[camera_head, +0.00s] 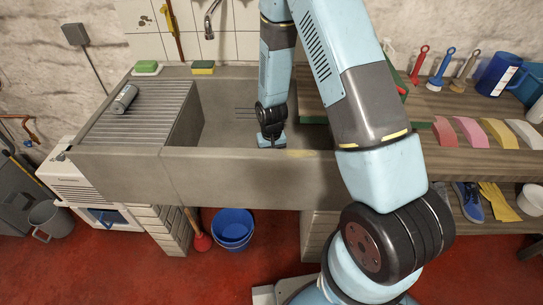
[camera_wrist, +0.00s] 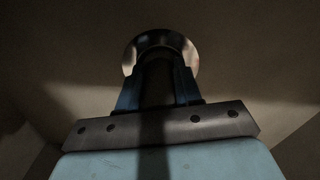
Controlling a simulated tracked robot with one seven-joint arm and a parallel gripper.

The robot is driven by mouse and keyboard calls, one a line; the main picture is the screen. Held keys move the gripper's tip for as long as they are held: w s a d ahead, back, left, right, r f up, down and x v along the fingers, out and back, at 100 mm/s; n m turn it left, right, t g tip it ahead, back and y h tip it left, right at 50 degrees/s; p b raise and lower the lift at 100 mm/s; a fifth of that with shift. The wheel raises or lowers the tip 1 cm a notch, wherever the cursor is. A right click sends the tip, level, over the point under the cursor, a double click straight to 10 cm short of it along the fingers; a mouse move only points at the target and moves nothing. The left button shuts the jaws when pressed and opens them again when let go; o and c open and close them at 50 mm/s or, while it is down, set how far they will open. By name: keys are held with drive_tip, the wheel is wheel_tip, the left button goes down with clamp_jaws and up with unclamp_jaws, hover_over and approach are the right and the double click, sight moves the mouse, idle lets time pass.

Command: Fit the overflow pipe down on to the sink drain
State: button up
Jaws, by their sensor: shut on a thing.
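My gripper reaches down into the grey stone sink (camera_head: 215,135). In the head view the fingers are hidden behind the sink's front wall. In the wrist view my gripper (camera_wrist: 158,88) has its two blue fingers shut on a dark, upright-looking piece between them, which I take to be the overflow pipe (camera_wrist: 157,72). A shiny round metal ring, which looks like the sink drain (camera_wrist: 159,40), shows just beyond the pipe and partly behind it. I cannot tell whether the pipe touches the drain or stands above it. The wrist view is dark.
A grey cylinder (camera_head: 124,98) lies on the ribbed drainboard (camera_head: 135,125) at left. The front wall (camera_head: 235,178) is close to my wrist. Brushes and coloured blocks (camera_head: 470,131) stand on the right counter.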

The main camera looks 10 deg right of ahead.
drive_tip(key=o, duration=1.1)
drive_tip(key=shift+r, duration=0.1)
drive_tip(key=shift+r, duration=10.9)
